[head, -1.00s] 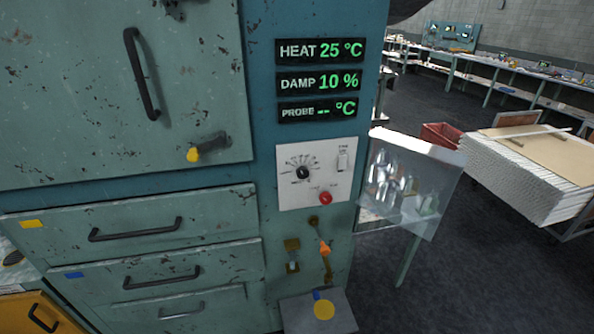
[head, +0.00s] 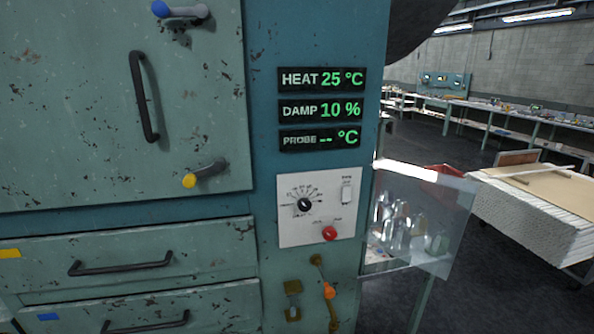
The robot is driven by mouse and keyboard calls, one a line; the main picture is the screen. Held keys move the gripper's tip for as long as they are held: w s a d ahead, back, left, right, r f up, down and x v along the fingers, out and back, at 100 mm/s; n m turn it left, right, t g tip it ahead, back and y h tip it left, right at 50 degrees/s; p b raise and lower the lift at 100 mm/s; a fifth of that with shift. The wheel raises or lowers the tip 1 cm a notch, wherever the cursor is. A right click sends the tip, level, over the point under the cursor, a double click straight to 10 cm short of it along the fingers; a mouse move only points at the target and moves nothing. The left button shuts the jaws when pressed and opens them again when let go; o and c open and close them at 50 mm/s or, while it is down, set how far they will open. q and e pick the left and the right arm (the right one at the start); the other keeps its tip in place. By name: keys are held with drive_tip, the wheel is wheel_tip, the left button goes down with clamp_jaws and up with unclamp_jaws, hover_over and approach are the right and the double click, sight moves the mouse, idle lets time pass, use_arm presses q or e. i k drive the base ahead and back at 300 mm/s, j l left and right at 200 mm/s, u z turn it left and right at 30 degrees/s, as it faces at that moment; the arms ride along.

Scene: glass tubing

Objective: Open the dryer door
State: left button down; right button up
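The dryer door (head: 80,110) is a worn green panel at the upper left, and it looks shut against the teal cabinet (head: 310,25). A long dark vertical handle (head: 144,96) is near its right side. A latch lever with a blue knob (head: 180,11) is at the top, and a latch lever with a yellow knob (head: 204,174) is near the lower right corner. Both levers point left. Neither of my grippers is in view.
Drawers with dark handles (head: 120,262) are below the door. A control panel (head: 316,209) with a dial and red button sits right of it, under green displays (head: 320,109). A clear box (head: 418,222) of glassware stands right of the cabinet. Open floor lies beyond.

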sight(102, 101)
drive_tip(key=u, duration=1.3)
